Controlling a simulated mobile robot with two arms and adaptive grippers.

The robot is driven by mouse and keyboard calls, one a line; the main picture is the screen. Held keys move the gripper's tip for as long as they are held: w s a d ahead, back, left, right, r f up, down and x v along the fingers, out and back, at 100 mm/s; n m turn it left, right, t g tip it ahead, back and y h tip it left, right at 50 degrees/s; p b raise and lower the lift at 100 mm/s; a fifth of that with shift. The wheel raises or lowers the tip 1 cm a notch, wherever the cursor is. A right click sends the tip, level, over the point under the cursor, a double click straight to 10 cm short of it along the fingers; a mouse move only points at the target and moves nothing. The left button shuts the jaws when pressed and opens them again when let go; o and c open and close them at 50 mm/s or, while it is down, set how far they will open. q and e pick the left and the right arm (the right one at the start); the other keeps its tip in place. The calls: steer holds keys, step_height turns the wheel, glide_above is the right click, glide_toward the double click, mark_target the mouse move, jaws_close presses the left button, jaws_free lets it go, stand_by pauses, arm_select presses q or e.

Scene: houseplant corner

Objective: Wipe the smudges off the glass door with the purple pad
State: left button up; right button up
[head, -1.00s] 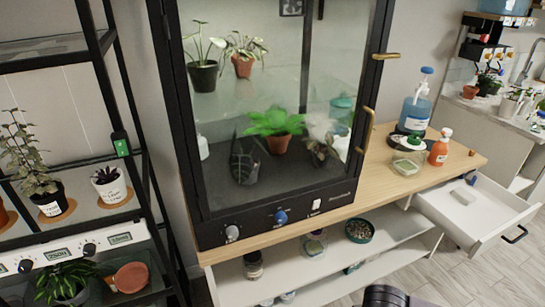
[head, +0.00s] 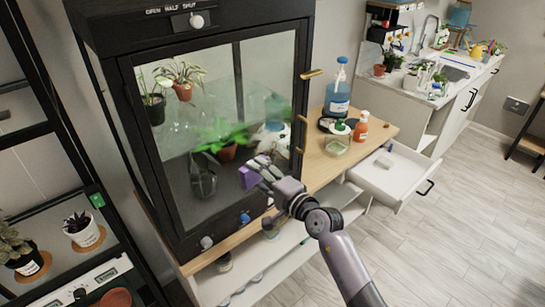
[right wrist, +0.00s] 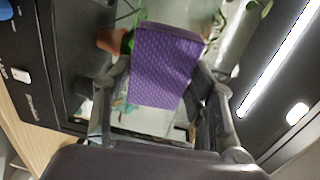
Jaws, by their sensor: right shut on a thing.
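The purple pad (head: 249,178) is held in my right gripper (head: 262,172), which is shut on it. The pad is in front of the lower right part of the cabinet's glass door (head: 200,75); I cannot tell whether it touches the glass. In the right wrist view the textured pad (right wrist: 167,65) sits between the fingers, with plants showing through the glass behind it. A faint pale haze shows across the middle of the glass, but I cannot make out separate smudges clearly. My left gripper is not in view.
Brass handles (head: 311,74) stick out at the door's right edge. A blue pump bottle (head: 338,92) and an orange bottle (head: 361,126) stand on the wooden top right of the cabinet. An open white drawer (head: 390,180) juts out below. A black plant rack (head: 62,150) stands left.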

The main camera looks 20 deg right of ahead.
arm_select(q)
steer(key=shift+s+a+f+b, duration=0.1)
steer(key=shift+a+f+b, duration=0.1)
steer(key=shift+b, duration=0.3)
arm_select(e)
steer(key=w+d+m+t+h, duration=0.1)
steer(key=w, duration=0.5)
steer(key=shift+d+m+t+h, duration=0.3)
steer(key=shift+d+h, duration=0.1)
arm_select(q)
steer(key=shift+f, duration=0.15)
arm_select(e)
steer(key=shift+x, duration=0.95)
